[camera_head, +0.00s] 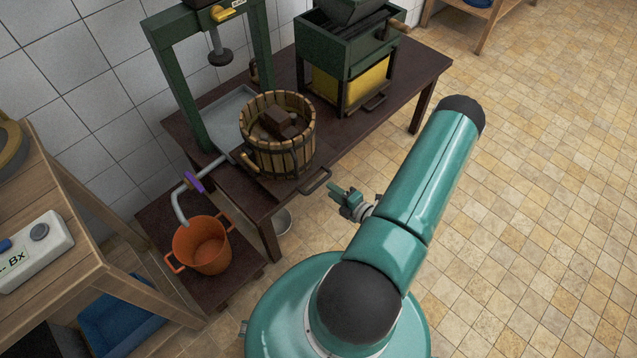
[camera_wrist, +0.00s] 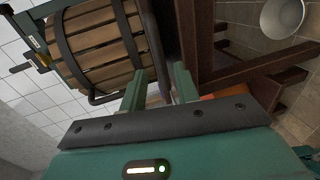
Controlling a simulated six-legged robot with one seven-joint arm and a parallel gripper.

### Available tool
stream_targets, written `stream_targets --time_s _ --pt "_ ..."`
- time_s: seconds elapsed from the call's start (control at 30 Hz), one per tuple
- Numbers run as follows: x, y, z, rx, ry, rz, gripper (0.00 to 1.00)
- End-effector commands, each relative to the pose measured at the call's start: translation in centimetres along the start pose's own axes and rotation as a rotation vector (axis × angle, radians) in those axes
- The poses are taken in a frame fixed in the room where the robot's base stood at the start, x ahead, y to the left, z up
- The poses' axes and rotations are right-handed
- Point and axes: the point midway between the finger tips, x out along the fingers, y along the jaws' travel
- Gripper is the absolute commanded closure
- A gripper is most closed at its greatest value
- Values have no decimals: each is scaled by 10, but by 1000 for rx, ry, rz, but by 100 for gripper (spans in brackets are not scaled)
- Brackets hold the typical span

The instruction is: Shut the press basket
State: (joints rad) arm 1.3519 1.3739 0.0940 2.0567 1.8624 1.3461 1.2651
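The press basket (camera_head: 278,150), made of wooden slats with dark hoops, stands upright at the table's front, forward of the green press frame (camera_head: 183,95). A dark wooden block (camera_head: 282,122) lies inside it. A dark bar handle (camera_head: 316,182) sticks out at the table edge below the basket. My gripper (camera_head: 339,193) is just right of this handle, in front of the table. In the wrist view, the basket (camera_wrist: 95,45) fills the upper left, and the handle (camera_wrist: 105,99) runs toward the left finger. My gripper (camera_wrist: 158,88) has its fingers apart; I see nothing held.
A green mill with a yellow bin (camera_head: 350,83) stands right of the basket. An orange bucket (camera_head: 203,247) sits below the spout on a low shelf. A wooden table (camera_head: 75,230) bounds the left. A pale bowl (camera_head: 283,222) is under the table edge. The tiled floor at right is clear.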

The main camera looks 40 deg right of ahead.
Motion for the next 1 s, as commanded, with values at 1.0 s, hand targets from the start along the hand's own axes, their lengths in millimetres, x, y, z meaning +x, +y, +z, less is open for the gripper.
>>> stream_targets --time_s 1.0 --pt "70 1 -4 -1 3 0 100"
